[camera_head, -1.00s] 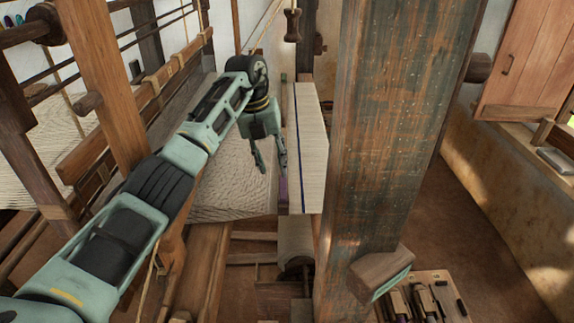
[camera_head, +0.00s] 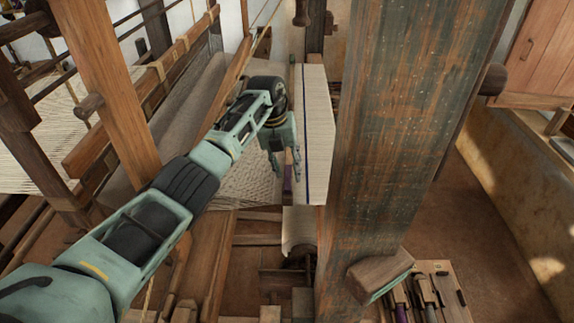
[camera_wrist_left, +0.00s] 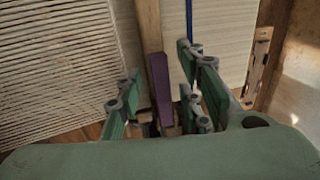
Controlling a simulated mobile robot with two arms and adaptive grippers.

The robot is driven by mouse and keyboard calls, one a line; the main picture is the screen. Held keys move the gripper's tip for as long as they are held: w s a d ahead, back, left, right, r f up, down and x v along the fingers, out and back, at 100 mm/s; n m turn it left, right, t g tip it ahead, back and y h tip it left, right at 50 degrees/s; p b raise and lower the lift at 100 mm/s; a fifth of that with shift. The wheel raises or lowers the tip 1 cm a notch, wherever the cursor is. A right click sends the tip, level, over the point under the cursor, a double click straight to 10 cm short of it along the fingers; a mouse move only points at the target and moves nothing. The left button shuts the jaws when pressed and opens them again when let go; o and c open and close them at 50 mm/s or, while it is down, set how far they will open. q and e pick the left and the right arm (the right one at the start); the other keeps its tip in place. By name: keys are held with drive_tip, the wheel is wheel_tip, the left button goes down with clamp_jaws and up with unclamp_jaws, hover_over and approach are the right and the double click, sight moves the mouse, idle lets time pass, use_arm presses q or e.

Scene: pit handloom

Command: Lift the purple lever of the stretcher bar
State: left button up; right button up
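The purple lever (camera_head: 288,179) sits low on the edge of the pale cloth, beside a blue line, and is mostly hidden by my gripper in the head view. In the left wrist view the lever (camera_wrist_left: 160,88) stands on a narrow wooden bar (camera_wrist_left: 150,25), which appears to be the stretcher bar. My left gripper (camera_head: 287,172) is open, with its fingers on either side of the lever. In the left wrist view the fingers (camera_wrist_left: 160,75) show gaps to the lever; contact is not visible. My right gripper is out of view.
A thick weathered post (camera_head: 395,120) rises just right of the cloth (camera_head: 318,130). Loom beams and an upright (camera_head: 105,90) stand on the left around my arm. A wooden block (camera_head: 378,273) and a tool board (camera_head: 455,300) are at the lower right.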

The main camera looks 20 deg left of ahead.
use_arm(q)
drive_tip(key=shift+s, duration=0.1)
drive_tip(key=shift+r, duration=0.1)
drive_tip(key=shift+c, duration=0.7)
clamp_jaws()
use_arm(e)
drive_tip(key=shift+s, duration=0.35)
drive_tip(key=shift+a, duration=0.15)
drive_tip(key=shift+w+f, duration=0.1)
